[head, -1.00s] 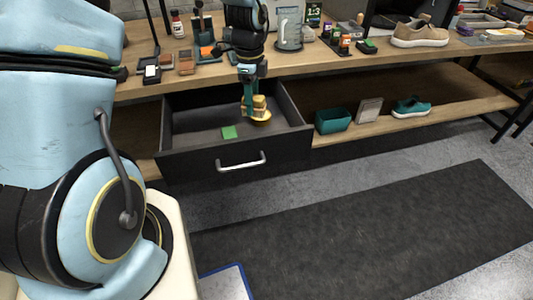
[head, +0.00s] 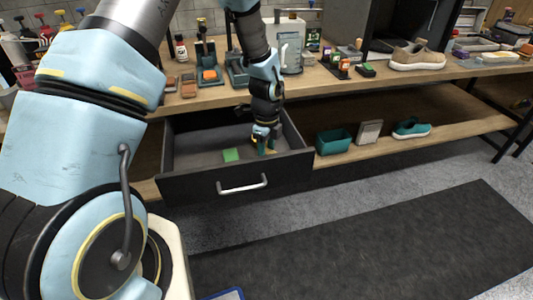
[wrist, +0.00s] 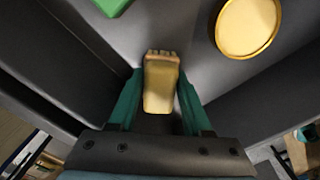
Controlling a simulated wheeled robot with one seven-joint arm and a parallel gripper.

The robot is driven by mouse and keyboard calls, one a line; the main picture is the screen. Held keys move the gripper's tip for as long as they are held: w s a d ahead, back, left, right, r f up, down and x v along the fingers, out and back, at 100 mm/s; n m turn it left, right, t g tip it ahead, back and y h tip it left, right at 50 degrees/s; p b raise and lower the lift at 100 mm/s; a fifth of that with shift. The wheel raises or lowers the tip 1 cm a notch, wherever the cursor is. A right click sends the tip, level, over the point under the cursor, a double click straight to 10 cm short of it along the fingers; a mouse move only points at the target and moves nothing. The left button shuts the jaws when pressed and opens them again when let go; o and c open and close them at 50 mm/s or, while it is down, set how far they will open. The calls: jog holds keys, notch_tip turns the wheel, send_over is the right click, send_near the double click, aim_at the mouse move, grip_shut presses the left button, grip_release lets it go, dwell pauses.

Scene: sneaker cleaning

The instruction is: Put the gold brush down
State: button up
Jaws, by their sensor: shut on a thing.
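The gold brush (wrist: 160,88) is between the two teal fingers of my gripper (wrist: 160,76) in the wrist view. The gripper is shut on it, and the bristle end points away from the wrist. In the head view my gripper (head: 264,143) is low inside the open drawer, near its right side. The brush is mostly hidden there by the fingers. I cannot tell whether it touches the drawer floor. A round gold tin (wrist: 248,25) lies on the drawer floor, ahead and right of the brush in the wrist view.
The dark drawer (head: 200,185) is pulled out below the workbench. A green block (head: 231,155) lies in it, left of my gripper. Drawer walls are close around the gripper. A teal bin (head: 333,141) and a teal shoe (head: 411,129) stand on the lower shelf to the right.

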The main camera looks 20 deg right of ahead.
jog(key=shift+f, duration=0.1)
jog(key=o, duration=1.2)
notch_tip(320, 180, up, 12)
jog(key=b, duration=0.2)
jog(key=s+a+r+n, duration=0.1)
jog(key=a+r+n, duration=0.1)
jog(key=a+n, duration=0.7)
jog(key=s+a+r+n+t, duration=0.1)
jog(key=s+a+r+n, duration=0.1)
jog(key=a+n, duration=0.7)
jog(key=s+a+r+n, duration=0.1)
jog(key=a+r+n, duration=0.1)
jog(key=a+n, duration=0.7)
jog(key=a, duration=0.3)
jog(key=shift+s+r+t, duration=0.15)
jog(key=shift+r+t, duration=0.1)
jog(key=shift+t, duration=0.05)
